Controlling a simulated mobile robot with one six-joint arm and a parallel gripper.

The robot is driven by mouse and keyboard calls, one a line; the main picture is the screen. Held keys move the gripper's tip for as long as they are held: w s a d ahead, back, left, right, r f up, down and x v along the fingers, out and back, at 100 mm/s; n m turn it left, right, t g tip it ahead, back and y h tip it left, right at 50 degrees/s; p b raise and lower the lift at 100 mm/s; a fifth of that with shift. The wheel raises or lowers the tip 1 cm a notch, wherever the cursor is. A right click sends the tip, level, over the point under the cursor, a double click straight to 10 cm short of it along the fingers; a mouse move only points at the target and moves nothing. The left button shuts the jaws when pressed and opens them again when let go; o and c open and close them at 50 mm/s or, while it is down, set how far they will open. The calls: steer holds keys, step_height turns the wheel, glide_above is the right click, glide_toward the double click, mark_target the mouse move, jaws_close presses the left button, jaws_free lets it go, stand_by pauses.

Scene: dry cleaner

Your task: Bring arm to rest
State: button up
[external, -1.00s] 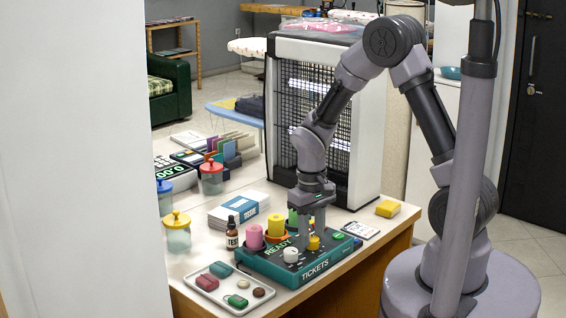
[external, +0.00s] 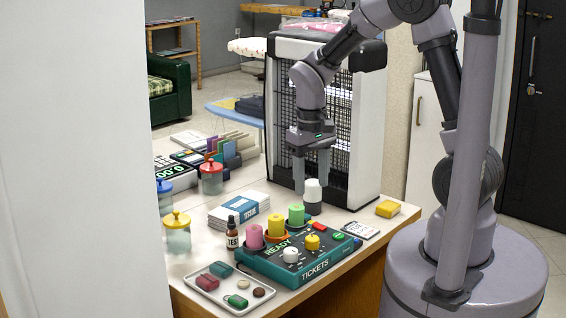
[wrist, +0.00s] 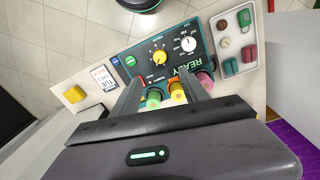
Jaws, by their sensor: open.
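My gripper (external: 311,190) is open and empty. It hangs pointing down above the counter, behind the ticket machine, in front of the heater-like grille unit. In the external view its fingers overlap a white bottle-like object (external: 313,192); I cannot tell the gap between them. The teal ticket machine (external: 330,262) has a white knob (external: 290,255), a yellow knob (external: 312,242) and pink, yellow and green rolls along its back edge. In the wrist view my fingers (wrist: 166,97) reach over these rolls, with the yellow roll (wrist: 177,92) between them.
A tray (external: 212,297) with several small pieces lies at the front left. A brown dropper bottle (external: 232,233), a booklet stack (external: 238,208) and lidded jars stand left. The large grille unit (external: 367,130) is close behind my gripper. A yellow block (external: 388,209) sits right.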

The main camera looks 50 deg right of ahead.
steer(key=shift+r, duration=1.45)
steer(key=shift+r, duration=0.1)
